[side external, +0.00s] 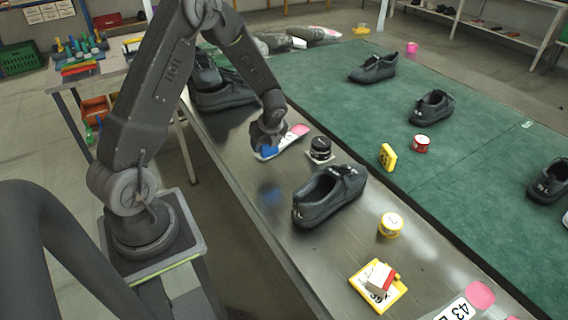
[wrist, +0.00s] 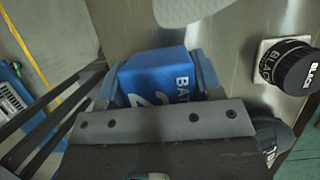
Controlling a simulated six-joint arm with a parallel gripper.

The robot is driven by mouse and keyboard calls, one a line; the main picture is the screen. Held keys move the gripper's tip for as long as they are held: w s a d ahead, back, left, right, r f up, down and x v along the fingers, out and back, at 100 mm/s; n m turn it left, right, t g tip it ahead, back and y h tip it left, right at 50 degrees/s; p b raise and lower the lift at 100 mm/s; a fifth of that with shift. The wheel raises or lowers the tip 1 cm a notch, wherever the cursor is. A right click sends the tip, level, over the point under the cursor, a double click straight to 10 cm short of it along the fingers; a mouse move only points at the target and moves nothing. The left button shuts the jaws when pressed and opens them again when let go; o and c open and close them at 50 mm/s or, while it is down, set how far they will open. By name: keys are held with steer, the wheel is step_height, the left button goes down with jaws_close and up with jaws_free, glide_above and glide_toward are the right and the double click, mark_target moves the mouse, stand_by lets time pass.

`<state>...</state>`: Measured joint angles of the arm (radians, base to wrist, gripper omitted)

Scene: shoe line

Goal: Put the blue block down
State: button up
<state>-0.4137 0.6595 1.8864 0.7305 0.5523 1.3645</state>
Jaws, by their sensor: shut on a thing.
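The blue block (wrist: 158,72) has white lettering and sits between the two blue-grey fingers of my gripper (wrist: 156,82) in the wrist view. My gripper is shut on it. In the side view, my gripper (side external: 267,146) points down over the grey metal bench (side external: 240,165), and a bit of the blue block (side external: 269,153) shows at its tip. A blurred blue reflection lies lower on the metal, so the block seems held above the surface; the exact gap cannot be told.
A white and pink insole (side external: 294,138) lies beside my gripper. A black tin (side external: 320,146) stands on a pale card to the right. Bare metal lies left of the shoe.

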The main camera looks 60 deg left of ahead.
glide_above(282, 167)
steer(key=d, duration=0.2)
steer(key=f, duration=0.3)
steer(key=shift+s+a+f, duration=0.1)
steer(key=shift+a+f, duration=0.15)
steer(key=shift+f, duration=1.9)
steer(key=shift+f, duration=0.15)
steer(key=o, duration=1)
